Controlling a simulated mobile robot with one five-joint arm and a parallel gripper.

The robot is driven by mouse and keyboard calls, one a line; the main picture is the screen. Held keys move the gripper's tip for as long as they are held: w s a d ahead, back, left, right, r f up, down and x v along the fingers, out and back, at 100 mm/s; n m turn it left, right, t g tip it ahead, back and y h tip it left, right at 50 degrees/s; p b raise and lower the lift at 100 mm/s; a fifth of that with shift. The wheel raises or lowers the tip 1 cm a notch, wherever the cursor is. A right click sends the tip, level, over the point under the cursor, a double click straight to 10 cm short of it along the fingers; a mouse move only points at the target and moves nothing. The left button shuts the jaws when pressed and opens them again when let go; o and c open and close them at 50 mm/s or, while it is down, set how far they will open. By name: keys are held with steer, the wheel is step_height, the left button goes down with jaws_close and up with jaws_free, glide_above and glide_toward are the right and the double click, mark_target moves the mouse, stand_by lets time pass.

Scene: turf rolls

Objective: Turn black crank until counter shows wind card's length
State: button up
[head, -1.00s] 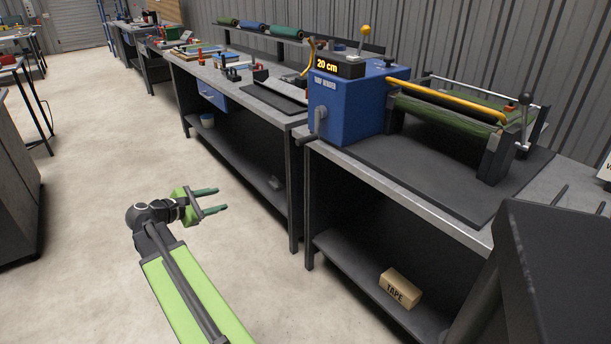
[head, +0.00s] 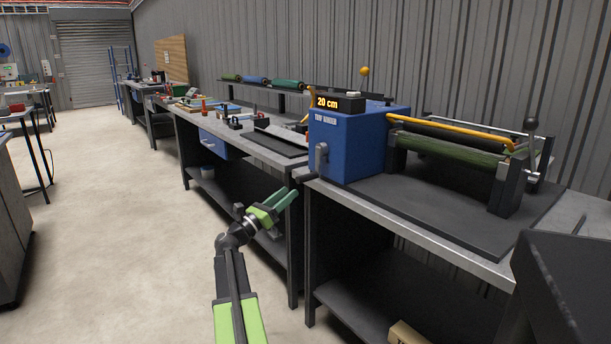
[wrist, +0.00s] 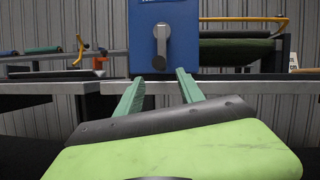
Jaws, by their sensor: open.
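The blue turf winder (head: 352,148) stands on the bench, and its counter (head: 327,102) reads 20 cm. A crank (head: 321,157) with a grey arm and a dark handle hangs down on its front face. In the wrist view the crank (wrist: 162,42) is centred ahead, its handle low. My gripper (head: 288,196) is open and empty, in front of and below the crank, apart from it. Its two green fingers (wrist: 159,88) point toward the winder in the wrist view. A white card (wrist: 293,62) is cut small at the right; its text is unreadable.
A lever with a black knob (head: 531,124) stands at the roller frame's right end. The bench edge (head: 420,238) runs just beyond my gripper. Tools and turf rolls (head: 288,85) lie further left. The floor (head: 120,220) on the left is clear.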

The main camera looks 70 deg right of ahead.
mark_target(306, 178)
steer(key=p+x, duration=0.2)
steer(key=x, duration=0.7)
steer(key=shift+s+d+p, duration=0.1)
steer(key=shift+d+p, duration=0.15)
steer(key=shift+p, duration=0.15)
jaws_close()
stand_by(0.6)
